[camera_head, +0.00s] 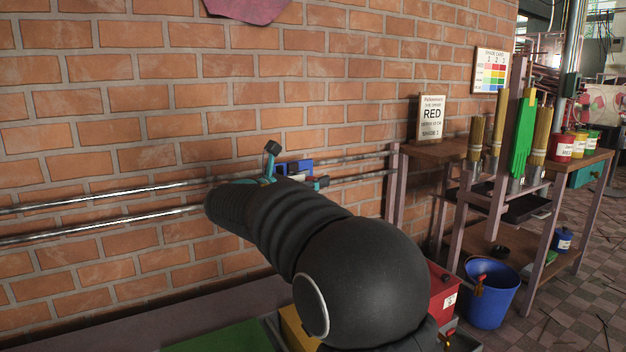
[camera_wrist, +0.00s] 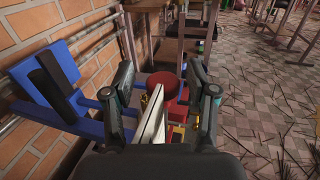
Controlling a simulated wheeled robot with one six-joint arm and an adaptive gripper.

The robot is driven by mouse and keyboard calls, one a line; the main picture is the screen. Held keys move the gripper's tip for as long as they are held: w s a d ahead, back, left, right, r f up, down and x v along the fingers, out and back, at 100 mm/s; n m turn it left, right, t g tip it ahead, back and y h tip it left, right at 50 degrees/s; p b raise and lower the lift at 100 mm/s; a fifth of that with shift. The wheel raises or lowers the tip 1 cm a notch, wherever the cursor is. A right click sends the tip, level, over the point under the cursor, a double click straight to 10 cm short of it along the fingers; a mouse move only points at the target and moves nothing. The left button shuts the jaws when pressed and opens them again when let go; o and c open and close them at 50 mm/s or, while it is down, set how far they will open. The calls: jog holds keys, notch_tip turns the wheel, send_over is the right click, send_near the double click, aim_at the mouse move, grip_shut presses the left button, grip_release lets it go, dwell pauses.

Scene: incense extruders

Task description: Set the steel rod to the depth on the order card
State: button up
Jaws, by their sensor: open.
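Two long steel rods run along the brick wall in the head view, an upper rod (camera_head: 110,193) and a lower rod (camera_head: 100,225). I cannot tell which one the task means. My gripper is mostly hidden behind my black arm in the head view, near a blue part (camera_head: 294,167) at the rods. In the wrist view my gripper (camera_wrist: 160,92) is open, its fingers apart. A white plate (camera_wrist: 151,117) and a red round part (camera_wrist: 162,86) show between or just beyond the fingers. A blue block (camera_wrist: 45,76) with blue bars is left of them. A card (camera_head: 432,117) reads "RED" in large letters and seemingly "SHADE 1"; its smaller text is unclear.
A shade chart (camera_head: 491,70) hangs on the wall. A wooden shelf (camera_head: 450,148) at right has bundles of sticks (camera_head: 477,137) and a green glove (camera_head: 523,137) before it. A blue bucket (camera_head: 490,293) and a red box (camera_head: 441,290) stand low at right.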

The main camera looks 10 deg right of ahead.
jog(key=v, duration=1.2)
notch_tip(320, 180, down, 12)
jog(key=s+m+g+y, duration=0.2)
jog(key=m+y, duration=0.2)
jog(key=m, duration=0.1)
jog(key=s+d+f+m+g+y+p, duration=0.1)
jog(key=s+d+f+m+g+y, duration=0.2)
jog(key=s+f+m, duration=0.4)
jog(key=s+d+m+g+y+p, duration=0.1)
jog(key=s+d+m+y+p, duration=0.2)
jog(key=s+m+y, duration=1)
jog(key=s+d+r+t+h+p, duration=0.1)
jog(key=s+d+r+h, duration=0.1)
jog(key=s, duration=0.4)
jog(key=s+d+r+h+p, duration=0.2)
jog(key=s+r+h, duration=0.1)
jog(key=s, duration=0.3)
jog(key=shift+d+r+t, duration=0.25)
jog(key=shift+d+t, duration=0.15)
